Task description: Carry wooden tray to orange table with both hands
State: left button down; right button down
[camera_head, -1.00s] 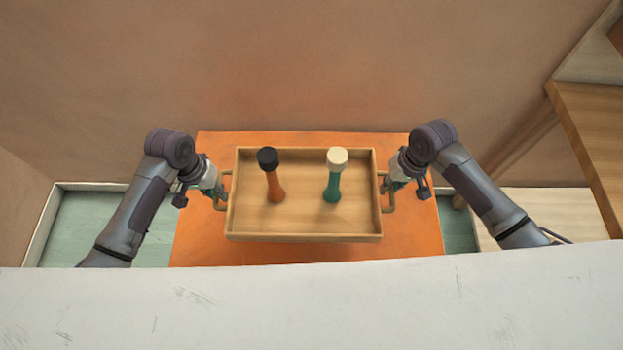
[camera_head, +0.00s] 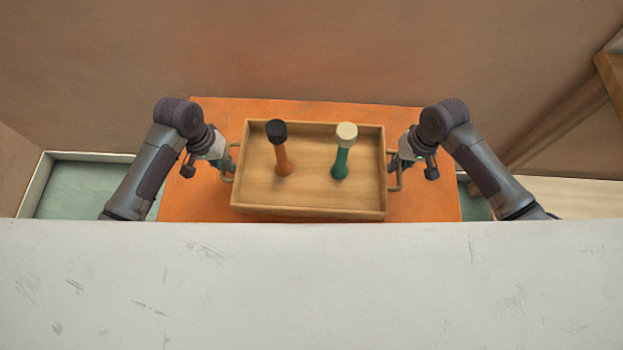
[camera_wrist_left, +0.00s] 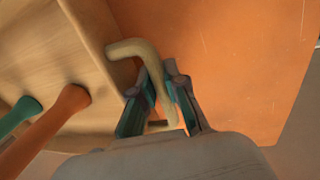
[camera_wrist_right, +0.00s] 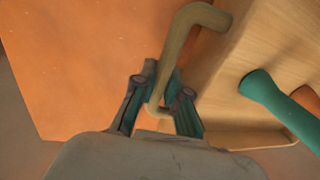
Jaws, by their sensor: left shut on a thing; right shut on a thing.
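The wooden tray (camera_head: 310,198) is over the orange table (camera_head: 430,205) in the head view. I cannot tell whether it touches the tabletop. My left gripper (camera_head: 229,166) is shut on the tray's left handle, seen in the left wrist view (camera_wrist_left: 150,62). My right gripper (camera_head: 395,166) is shut on the right handle, seen in the right wrist view (camera_wrist_right: 178,45). The tray looks about level.
A pale scratched surface (camera_head: 310,285) fills the bottom of the head view and hides the table's near edge. A brown wall (camera_head: 330,50) rises behind the table. Wooden furniture (camera_head: 612,70) stands at the far right. Orange tabletop shows around the tray.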

aim_at(229, 174)
pick_arm(q)
jog(key=shift+a, duration=0.1)
pick_arm(e)
jog(key=shift+d, duration=0.1)
